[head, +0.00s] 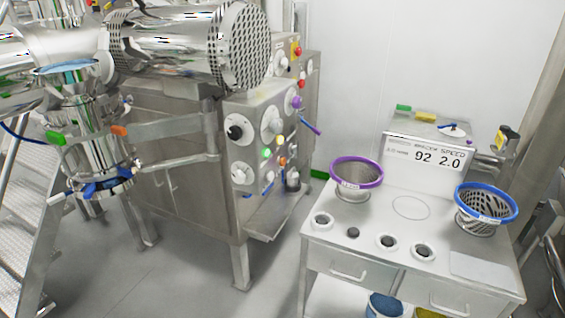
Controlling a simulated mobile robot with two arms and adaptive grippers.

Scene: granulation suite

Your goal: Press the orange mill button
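A grey machine cabinet (178,150) stands left of centre, with knobs and buttons on its front panel. A small orange button (282,162) shows low on that panel, right of and just below a lit green button (266,153). I cannot read any label by it, so I cannot tell for sure that it is the mill button. A larger orange piece (119,131) sits on the steel vessel at the left and looks like a handle. Neither of my grippers shows in the head view.
A perforated steel drum (235,45) overhangs the cabinet. At the right stands a steel bench (410,215) with a purple-rimmed sieve (357,174), a blue-rimmed sieve (486,206) and a display (428,153). Floor is clear between cabinet and bench.

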